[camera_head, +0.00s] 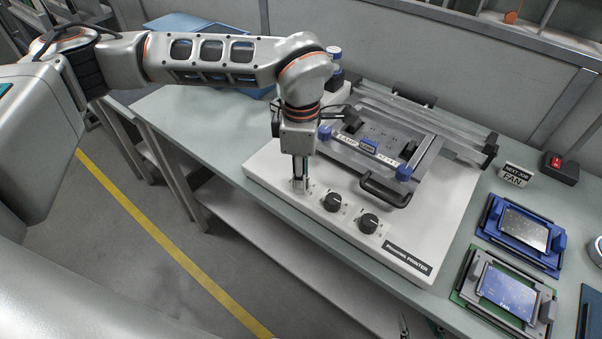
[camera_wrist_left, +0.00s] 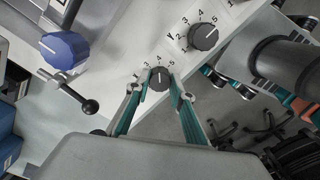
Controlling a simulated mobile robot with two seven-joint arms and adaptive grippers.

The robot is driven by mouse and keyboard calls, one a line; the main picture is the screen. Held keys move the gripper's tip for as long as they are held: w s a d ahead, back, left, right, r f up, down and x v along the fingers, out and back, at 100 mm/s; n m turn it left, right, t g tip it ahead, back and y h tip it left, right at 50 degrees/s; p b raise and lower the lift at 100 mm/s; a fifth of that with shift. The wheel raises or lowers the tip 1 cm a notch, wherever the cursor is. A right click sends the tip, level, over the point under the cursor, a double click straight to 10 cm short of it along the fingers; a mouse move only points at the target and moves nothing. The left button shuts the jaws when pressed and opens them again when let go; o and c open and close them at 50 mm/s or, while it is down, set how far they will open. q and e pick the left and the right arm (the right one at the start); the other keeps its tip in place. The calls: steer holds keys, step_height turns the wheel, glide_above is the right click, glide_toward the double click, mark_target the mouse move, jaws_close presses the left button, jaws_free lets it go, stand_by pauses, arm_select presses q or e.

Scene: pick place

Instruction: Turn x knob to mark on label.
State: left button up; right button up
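The white printer (camera_head: 285,195) has a row of black dial knobs along its front edge. My left gripper (camera_head: 300,184) points down over the leftmost knob and hides it in the head view. In the left wrist view this x knob (camera_wrist_left: 159,79) lies between the teal fingertips of the left gripper (camera_wrist_left: 160,84), which appear to press on its sides. Its white pointer line points roughly up in the picture, near the middle of its number scale. My right gripper is not in view.
Two more knobs (camera_head: 331,202) (camera_head: 368,223) stand right of my left gripper. A blue knob (camera_wrist_left: 64,50) and a black ball-ended lever (camera_wrist_left: 89,106) are close by.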

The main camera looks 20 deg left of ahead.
arm_select(q)
steer(key=shift+n, duration=1.2)
steer(key=n, duration=1.1)
steer(key=shift+n, duration=2.1)
steer(key=shift+w, duration=0.1)
steer(key=o, duration=1.1)
